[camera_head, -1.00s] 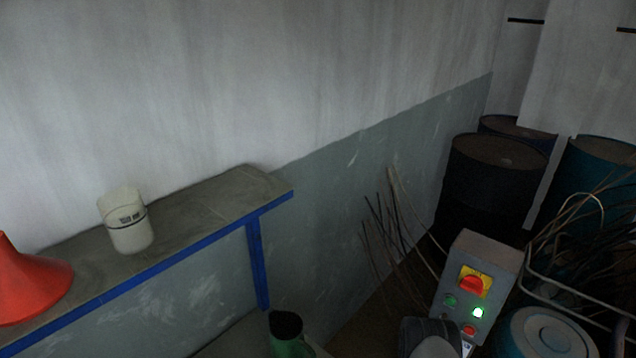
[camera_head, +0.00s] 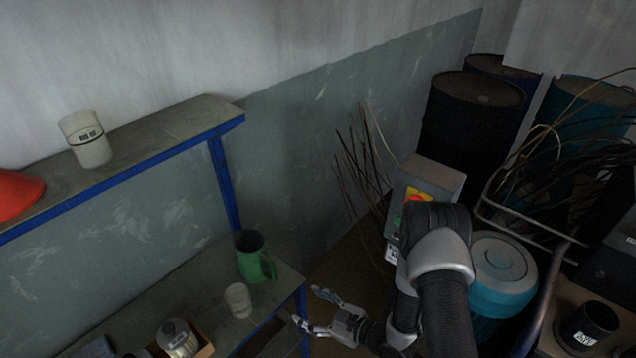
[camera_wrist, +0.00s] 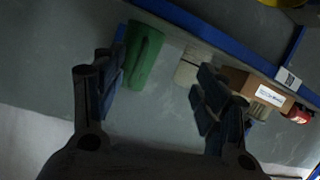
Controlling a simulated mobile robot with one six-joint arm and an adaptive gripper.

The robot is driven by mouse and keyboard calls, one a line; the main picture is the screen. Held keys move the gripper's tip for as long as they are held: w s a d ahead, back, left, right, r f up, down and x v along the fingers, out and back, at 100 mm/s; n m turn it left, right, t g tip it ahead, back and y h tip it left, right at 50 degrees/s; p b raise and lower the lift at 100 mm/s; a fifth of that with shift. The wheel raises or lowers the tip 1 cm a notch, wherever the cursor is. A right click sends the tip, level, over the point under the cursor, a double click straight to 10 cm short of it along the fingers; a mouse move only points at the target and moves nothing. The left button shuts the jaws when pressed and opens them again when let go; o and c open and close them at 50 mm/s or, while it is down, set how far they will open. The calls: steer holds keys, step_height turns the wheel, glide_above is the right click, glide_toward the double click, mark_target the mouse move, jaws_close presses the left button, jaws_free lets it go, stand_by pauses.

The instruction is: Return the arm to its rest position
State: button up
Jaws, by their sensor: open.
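My gripper (camera_head: 311,309) is open with nothing between its fingers. In the head view it is at the bottom centre, close to the right end of the lower shelf (camera_head: 203,283). My arm reaches in from the lower right and hides part of the grey control box. In the wrist view the two fingers of my gripper (camera_wrist: 157,78) are spread apart. The green jug (camera_wrist: 146,57) and a pale cup (camera_wrist: 188,72) show beyond them, apart from the fingers as far as I can tell.
The green jug (camera_head: 251,258) and pale cup (camera_head: 238,300) stand on the lower shelf. A cream container (camera_head: 88,140) and red cone (camera_head: 17,192) are on the upper shelf. The control box (camera_head: 432,176), a blue drum (camera_head: 502,268) and dark barrels (camera_head: 470,120) are on the right.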

steer(key=w+d+r+h, duration=0.3)
steer(key=w+r, duration=0.1)
steer(key=w, duration=0.2)
steer(key=w+d+r+m+h, duration=0.15)
steer(key=d+r+h, duration=0.35)
steer(key=r, duration=0.5)
steer(key=d+r+m+h, duration=0.3)
steer(key=d+r, duration=0.4)
steer(key=r, duration=0.2)
steer(key=s+d+r+m+g+h, duration=0.1)
steer(key=s+d+r+m, duration=0.15)
steer(key=s+r, duration=0.55)
steer(key=s+d+r+m+g+h, duration=0.1)
steer(key=s+r+m, duration=0.35)
steer(key=s, duration=0.65)
steer(key=s+a+r+m+g+y, duration=0.1)
steer(key=s+a+r, duration=0.1)
steer(key=s, duration=0.8)
steer(key=shift+s+a+m+g, duration=0.25)
steer(key=shift+a+m+g, duration=0.1)
steer(key=shift+a, duration=0.15)
steer(key=shift+c, duration=0.5)
